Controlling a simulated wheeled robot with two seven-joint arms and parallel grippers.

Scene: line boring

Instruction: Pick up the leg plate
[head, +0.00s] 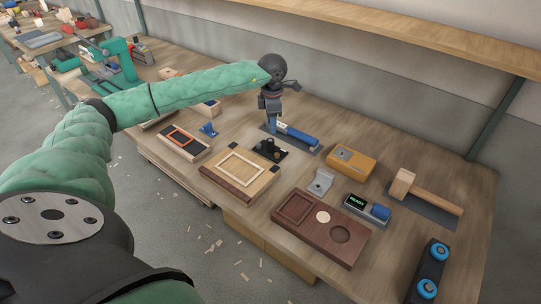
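I cannot tell for certain which item is the leg plate. A small grey metal bracket-like plate (320,182) lies on the bench between the dark wooden board and the orange-brown block. A black plate with small knobs (268,151) lies nearer the middle. My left arm reaches across from the left, and its gripper (272,118) points down above the bench, near the blue-handled tool (298,136) on its dark mat. The gripper is small and dark here, so its finger gap is unclear. My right gripper is not in view.
The workbench (440,175) also holds a light wooden frame board (240,172), a dark board with recesses (318,228), a digital gauge (366,209), a mallet (425,193) and a black bar with blue rings (428,270). A shelf (400,35) runs above the back.

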